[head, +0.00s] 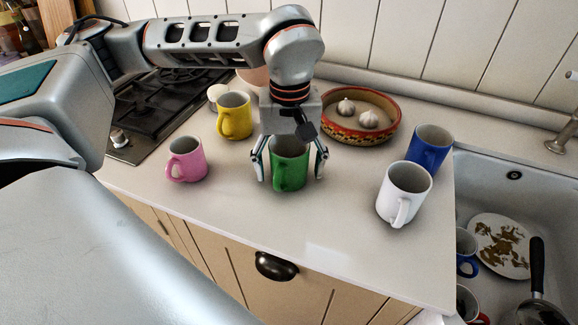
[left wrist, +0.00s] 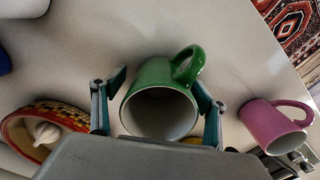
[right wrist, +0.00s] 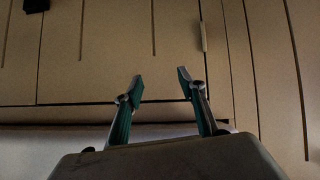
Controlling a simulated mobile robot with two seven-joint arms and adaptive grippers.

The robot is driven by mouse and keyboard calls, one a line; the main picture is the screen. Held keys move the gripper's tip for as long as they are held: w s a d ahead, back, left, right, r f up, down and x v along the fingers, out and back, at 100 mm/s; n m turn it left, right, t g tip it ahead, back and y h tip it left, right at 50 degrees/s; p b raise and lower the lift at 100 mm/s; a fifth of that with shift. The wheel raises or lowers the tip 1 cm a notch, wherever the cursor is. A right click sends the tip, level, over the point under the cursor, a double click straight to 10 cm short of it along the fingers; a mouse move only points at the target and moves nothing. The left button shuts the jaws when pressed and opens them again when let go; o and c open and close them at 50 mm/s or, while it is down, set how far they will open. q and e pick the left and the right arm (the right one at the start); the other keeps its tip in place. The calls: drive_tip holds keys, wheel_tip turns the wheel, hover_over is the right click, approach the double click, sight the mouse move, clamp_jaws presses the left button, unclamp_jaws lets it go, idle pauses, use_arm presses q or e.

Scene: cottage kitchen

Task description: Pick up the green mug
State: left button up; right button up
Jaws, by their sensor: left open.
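The green mug (head: 289,168) stands upright on the white counter in the head view. My left gripper (head: 290,174) is open and comes down over it, with one finger on each side of the mug. In the left wrist view the green mug (left wrist: 160,105) sits between the open fingers (left wrist: 160,88), its handle pointing away from my wrist. Small gaps seem to show between fingers and mug; contact is hard to tell. My right gripper (right wrist: 158,82) is open and empty in the right wrist view, in front of wooden cabinet fronts.
A pink mug (head: 187,160) and a yellow mug (head: 235,117) stand to the left. A white mug (head: 404,193) and a blue mug (head: 429,149) stand to the right. A bowl with garlic (head: 360,137) is behind. The sink (head: 515,187) lies at the right.

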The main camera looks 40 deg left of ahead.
use_arm(q)
drive_tip(key=shift+f, duration=0.1)
drive_tip(key=c, duration=1.5)
drive_tip(key=shift+o, duration=0.2)
